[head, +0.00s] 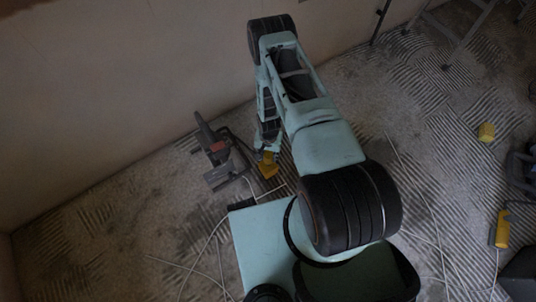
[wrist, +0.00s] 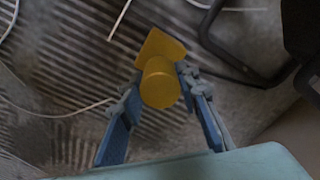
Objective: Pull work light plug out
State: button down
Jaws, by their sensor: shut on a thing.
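My gripper (wrist: 158,92) has its two blue fingers closed on either side of a yellow piece (wrist: 161,82), which I take to be the work light plug. The piece has a round end facing the wrist camera and a flatter, wider yellow part beyond it. In the head view the yellow piece (head: 268,166) shows just below the fingertips, low over the floor. Whether the plug is still seated in a socket cannot be told. I cannot make out for certain which object is the work light.
A grey and dark tool-like object with a tubular frame (head: 218,152) stands close left of my gripper, near the wall (head: 110,80). White cables (head: 205,245) run over the ridged floor. Another yellow block (head: 487,131) and a yellow handle-like piece (head: 502,228) lie at the right.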

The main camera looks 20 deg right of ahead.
aim_at(268, 154)
jog(key=shift+r, duration=0.15)
jog(key=c, duration=1.5)
grip_release()
jog(key=shift+o, duration=0.2)
notch_tip(268, 154, up, 12)
